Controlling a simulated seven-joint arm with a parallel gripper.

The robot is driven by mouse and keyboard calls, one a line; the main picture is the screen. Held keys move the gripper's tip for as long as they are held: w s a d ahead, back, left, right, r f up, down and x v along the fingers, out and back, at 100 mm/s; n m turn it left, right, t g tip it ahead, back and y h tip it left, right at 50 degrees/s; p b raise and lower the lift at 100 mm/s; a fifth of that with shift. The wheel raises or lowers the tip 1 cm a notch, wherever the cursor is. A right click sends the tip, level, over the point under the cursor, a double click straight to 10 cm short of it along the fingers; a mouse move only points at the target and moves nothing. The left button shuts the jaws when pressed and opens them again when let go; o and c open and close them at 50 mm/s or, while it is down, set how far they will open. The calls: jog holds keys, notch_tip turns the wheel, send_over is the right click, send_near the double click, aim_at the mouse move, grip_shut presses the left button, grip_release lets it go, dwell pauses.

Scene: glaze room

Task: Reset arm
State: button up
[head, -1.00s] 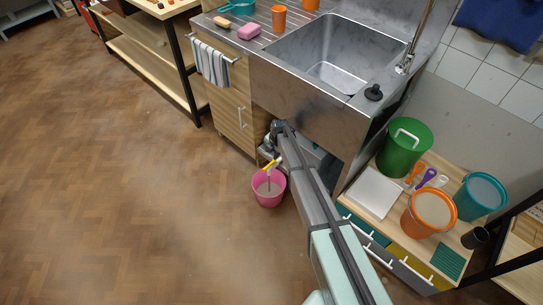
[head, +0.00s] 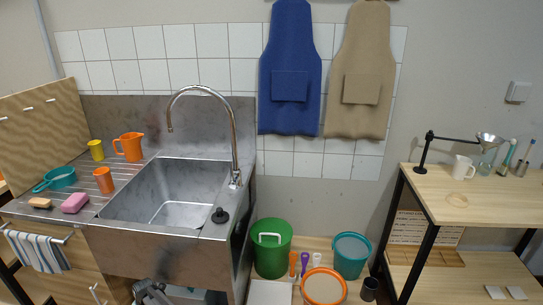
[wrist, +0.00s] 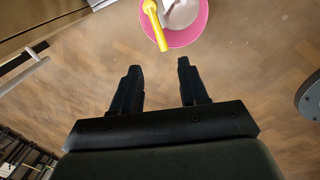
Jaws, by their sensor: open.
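My gripper (wrist: 160,82) shows in the wrist view with its two black fingers apart and nothing between them. It hangs over the brown wood floor. A pink bucket (wrist: 188,34) stands on the floor just beyond the fingertips, apart from them. A yellow-handled tool (wrist: 154,24) leans in the bucket. In the head view only a grey part of my arm shows at the bottom edge, below the sink, and the gripper itself is out of that picture.
The steel sink (head: 115,217) has an orange jug (head: 130,147) and cups on its drainboard. A green bucket (head: 272,262), a teal bucket (head: 351,270) and an orange bucket (head: 324,286) stand right of it. A wooden shelf table (head: 478,207) is at the right. Bare floor surrounds the pink bucket.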

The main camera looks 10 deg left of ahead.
jog(key=s+d+f+m+g, duration=0.1)
jog(key=s+d+m, duration=0.9)
jog(key=d, duration=1.4)
jog(key=s+d+f+m+g+h, duration=0.1)
jog(key=s+d+m+g, duration=0.2)
jog(key=s+d+m, duration=0.8)
jog(key=s+d+f+m+g+h, duration=0.1)
jog(key=s+d+m, duration=0.9)
jog(key=d, duration=2.8)
jog(key=f+m+g, duration=0.1)
jog(key=m, duration=0.2)
jog(key=shift+s+d+g, duration=0.15)
jog(key=shift+s+g, duration=0.15)
jog(key=shift+g, duration=0.1)
